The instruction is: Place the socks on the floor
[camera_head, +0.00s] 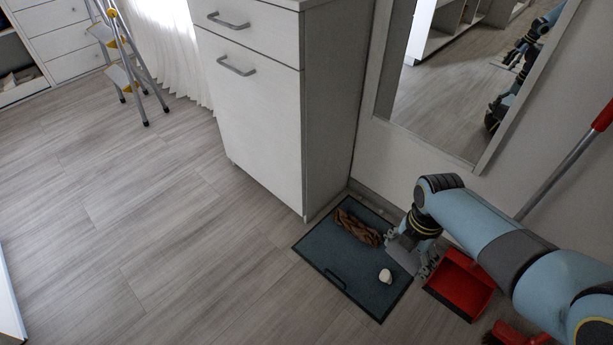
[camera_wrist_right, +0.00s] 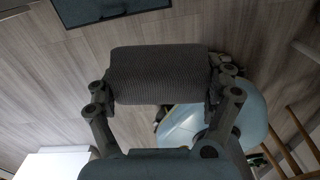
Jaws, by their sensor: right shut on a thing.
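The socks show in the right wrist view as a dark grey ribbed roll (camera_wrist_right: 158,75). It lies between both fingers of my right gripper (camera_wrist_right: 160,84), which is shut on it. In the head view my right gripper (camera_head: 410,257) hangs above the right edge of the dark mat, with the grey socks (camera_head: 402,259) held in it. The floor (camera_head: 160,215) is grey wood planking, bare to the left of the mat. My left gripper is not in view.
The dark teal mat (camera_head: 325,243) holds a brown twisted item (camera_head: 357,227) and a small white item (camera_head: 385,276). A red dustpan (camera_head: 461,285) stands right of it. A white cabinet (camera_head: 255,110) and a mirror (camera_head: 465,80) are behind. A stepladder (camera_head: 124,60) stands far left.

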